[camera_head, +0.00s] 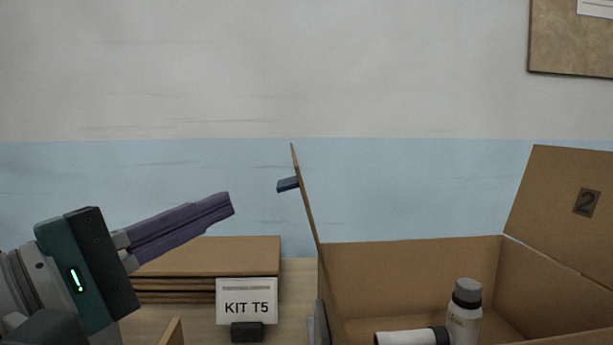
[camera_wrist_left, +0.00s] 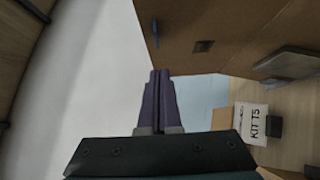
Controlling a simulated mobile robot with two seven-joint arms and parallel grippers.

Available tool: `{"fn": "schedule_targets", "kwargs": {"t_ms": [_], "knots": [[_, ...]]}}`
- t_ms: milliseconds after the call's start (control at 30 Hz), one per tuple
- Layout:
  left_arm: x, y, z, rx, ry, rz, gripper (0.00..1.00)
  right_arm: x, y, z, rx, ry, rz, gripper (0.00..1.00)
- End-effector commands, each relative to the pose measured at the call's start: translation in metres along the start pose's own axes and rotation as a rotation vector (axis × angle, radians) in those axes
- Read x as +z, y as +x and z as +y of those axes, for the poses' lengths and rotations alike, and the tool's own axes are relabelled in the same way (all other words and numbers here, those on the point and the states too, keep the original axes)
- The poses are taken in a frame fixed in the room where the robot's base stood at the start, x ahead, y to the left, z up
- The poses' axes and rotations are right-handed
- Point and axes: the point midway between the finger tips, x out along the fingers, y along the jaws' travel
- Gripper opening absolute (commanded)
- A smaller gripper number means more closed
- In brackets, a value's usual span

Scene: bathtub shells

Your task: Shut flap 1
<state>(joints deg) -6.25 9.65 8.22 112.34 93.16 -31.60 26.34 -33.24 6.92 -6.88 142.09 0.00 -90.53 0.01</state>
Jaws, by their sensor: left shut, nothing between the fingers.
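The open cardboard box (camera_head: 410,255) stands at the right of the head view. Its left flap (camera_head: 304,200) stands up nearly edge-on, leaning slightly left, with a blue tab (camera_head: 288,185) on its outer side. I take it as flap 1; its number is not readable. In the left wrist view the flap (camera_wrist_left: 225,25) fills the upper right, with a dark patch on it. My left gripper (camera_head: 231,204) has purple fingers, shut and empty, left of the flap and apart from it. Its fingertips also show in the left wrist view (camera_wrist_left: 160,73). My right gripper is out of view.
The right flap marked 2 (camera_head: 565,210) stands open, tilted outward. A grey-capped bottle (camera_head: 465,310) and a lying white cylinder (camera_head: 405,338) are inside the box. A KIT T5 card (camera_head: 246,302) stands before stacked flat cardboard (camera_head: 215,255). Space above the box is clear.

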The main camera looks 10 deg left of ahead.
Motion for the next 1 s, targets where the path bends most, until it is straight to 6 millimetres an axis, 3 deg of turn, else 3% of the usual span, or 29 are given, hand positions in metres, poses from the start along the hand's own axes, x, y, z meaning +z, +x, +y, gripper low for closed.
{"fn": "schedule_targets", "kwargs": {"t_ms": [100, 300, 767, 1000], "knots": [[0.015, 0.015, 0.004, 0.000, -0.004, -0.002, 0.00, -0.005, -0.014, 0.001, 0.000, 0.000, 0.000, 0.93], [0.027, 0.027, 0.001, -0.001, -0.001, 0.000, 0.00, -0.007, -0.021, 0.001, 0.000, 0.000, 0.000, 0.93], [0.029, 0.029, 0.000, -0.005, 0.003, -0.001, 0.00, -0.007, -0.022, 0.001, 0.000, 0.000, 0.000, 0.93], [0.037, 0.037, 0.009, -0.044, 0.042, -0.001, 0.00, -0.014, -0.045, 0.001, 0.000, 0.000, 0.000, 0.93]]}}
